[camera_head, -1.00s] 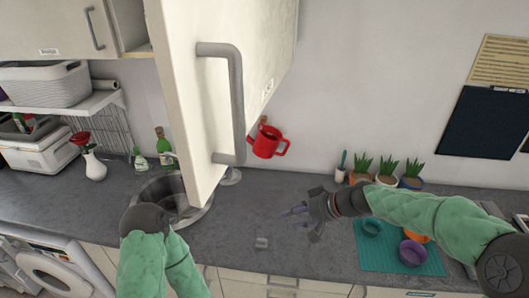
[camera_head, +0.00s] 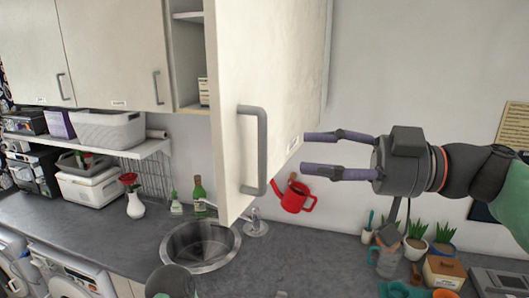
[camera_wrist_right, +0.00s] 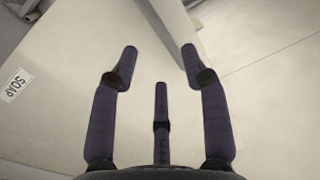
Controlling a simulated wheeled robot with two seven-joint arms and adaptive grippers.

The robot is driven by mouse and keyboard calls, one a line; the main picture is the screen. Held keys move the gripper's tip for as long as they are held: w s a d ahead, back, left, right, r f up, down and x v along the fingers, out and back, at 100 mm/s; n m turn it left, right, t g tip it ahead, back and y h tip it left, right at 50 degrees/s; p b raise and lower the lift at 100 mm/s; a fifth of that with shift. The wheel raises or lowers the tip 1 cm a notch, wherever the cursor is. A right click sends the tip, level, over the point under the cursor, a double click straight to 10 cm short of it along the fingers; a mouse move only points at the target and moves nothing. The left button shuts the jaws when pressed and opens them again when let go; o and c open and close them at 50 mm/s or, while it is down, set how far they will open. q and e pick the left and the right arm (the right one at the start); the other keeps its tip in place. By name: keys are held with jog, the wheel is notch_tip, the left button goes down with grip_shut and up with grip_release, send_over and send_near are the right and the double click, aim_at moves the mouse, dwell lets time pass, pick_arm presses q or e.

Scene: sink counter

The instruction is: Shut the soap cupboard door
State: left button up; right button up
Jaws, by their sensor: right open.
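The soap cupboard door (camera_head: 235,60) is white and stands wide open, swung out from the wall cupboard. Its outer face has a grey bar handle (camera_head: 262,150) and a small label (camera_head: 293,141). In the right wrist view the label (camera_wrist_right: 14,84) reads SOAP on the pale door face (camera_wrist_right: 60,60). My right gripper (camera_head: 305,152) is open and empty, right of the door, fingers pointing left at its outer face near the label. It also shows open in the right wrist view (camera_wrist_right: 160,62). Whether the fingertips touch the door I cannot tell. My left gripper is out of view.
The cupboard interior (camera_head: 189,60) shows left of the door. Below are a round sink (camera_head: 190,262), green bottle (camera_head: 199,195) and vase (camera_head: 135,204). A red watering can (camera_head: 295,199) hangs on the wall. Potted plants (camera_head: 416,243) stand at right.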

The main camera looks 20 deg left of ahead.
jog(key=p, duration=0.2)
send_over(264, 189)
jog(key=w, duration=0.1)
jog(key=shift+a, duration=0.25)
jog(key=shift+c, duration=0.3)
grip_shut()
